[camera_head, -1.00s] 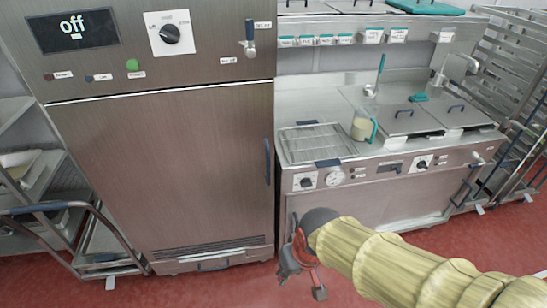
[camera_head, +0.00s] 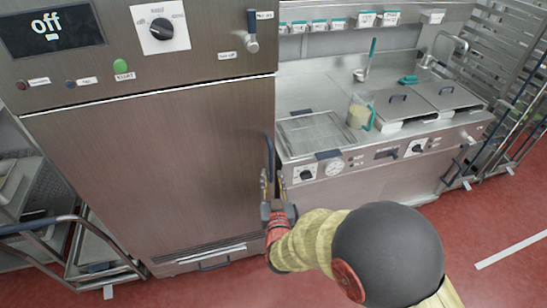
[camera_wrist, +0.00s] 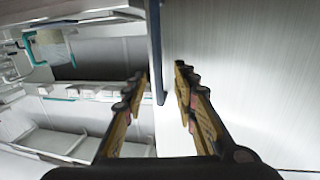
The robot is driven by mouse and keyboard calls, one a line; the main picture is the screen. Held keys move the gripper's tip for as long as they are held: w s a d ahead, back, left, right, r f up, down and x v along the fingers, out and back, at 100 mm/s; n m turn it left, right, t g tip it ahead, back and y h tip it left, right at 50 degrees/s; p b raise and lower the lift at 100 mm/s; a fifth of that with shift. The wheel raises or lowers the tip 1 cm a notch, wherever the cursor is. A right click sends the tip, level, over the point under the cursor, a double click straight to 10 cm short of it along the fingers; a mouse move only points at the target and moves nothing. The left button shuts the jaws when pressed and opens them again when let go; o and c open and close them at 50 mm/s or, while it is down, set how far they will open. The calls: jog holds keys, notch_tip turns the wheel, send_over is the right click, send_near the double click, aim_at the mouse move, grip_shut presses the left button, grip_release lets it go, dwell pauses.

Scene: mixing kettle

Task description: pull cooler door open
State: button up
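The cooler is the tall brushed-steel cabinet on the left. Its door (camera_head: 160,170) looks shut and also fills the right side of the wrist view (camera_wrist: 255,70). The dark vertical door handle (camera_head: 269,152) is on the door's right edge. In the wrist view the handle (camera_wrist: 155,40) runs down between my gripper's fingers. My gripper (camera_head: 270,185) is at the lower part of the handle. Its fingers (camera_wrist: 160,78) are spread, one on each side of the handle, with visible gaps. I cannot tell how deep the handle sits between them.
A steel counter (camera_head: 345,185) with a jug (camera_head: 359,113) and lidded wells stands right of the cooler. A wheeled cart (camera_head: 95,255) is at the left, close to the door. A rack (camera_head: 510,80) is at the far right. Red floor is open in front.

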aim_at(271, 160)
jog(key=shift+t, duration=0.3)
jog(key=w, duration=0.2)
jog(key=w+r+b, duration=0.1)
jog(key=w, duration=0.5)
jog(key=shift+a+r+b, duration=0.2)
jog(key=shift+r+b, duration=0.05)
jog(key=shift+b, duration=0.05)
jog(key=shift+s, duration=0.1)
jog(key=shift+c, duration=0.7)
grip_shut()
